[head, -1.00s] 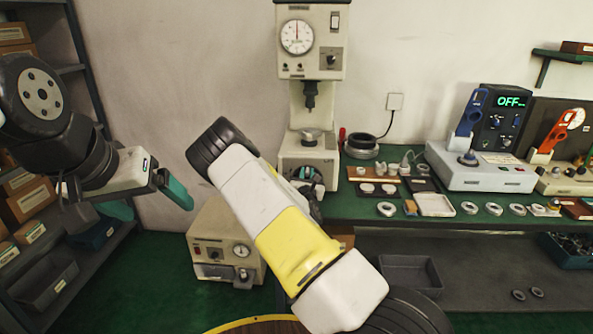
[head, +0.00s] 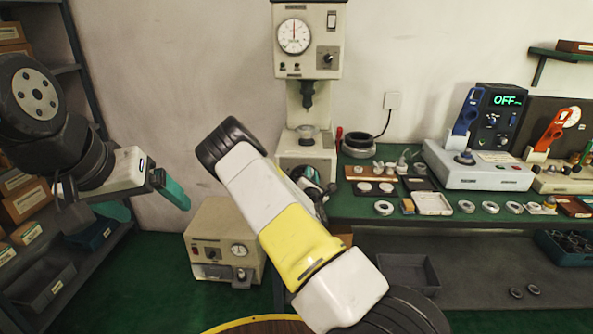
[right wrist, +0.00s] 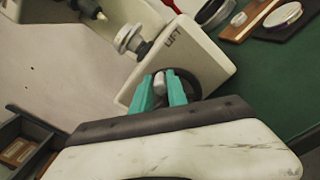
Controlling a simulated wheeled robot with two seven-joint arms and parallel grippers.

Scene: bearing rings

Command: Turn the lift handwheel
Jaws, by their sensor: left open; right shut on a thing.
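The lift handwheel is a dark wheel (right wrist: 191,84) low on the front of a cream bench press (head: 308,50), beside the word LIFT in the right wrist view. My right gripper (right wrist: 162,88) has its two teal fingers around a pale handle knob (right wrist: 160,80) at the wheel and is shut on it. In the head view my right gripper (head: 314,182) is at the press's base, where my own forearm and hand hide most of the wheel. My left gripper (head: 150,195) is open and empty at the left, well away from the press.
The green bench (head: 380,208) right of the press holds trays, several rings and a tester (head: 478,168) reading OFF. A cream box with a gauge (head: 222,243) stands low in front. Shelves with boxes (head: 25,205) line the left side.

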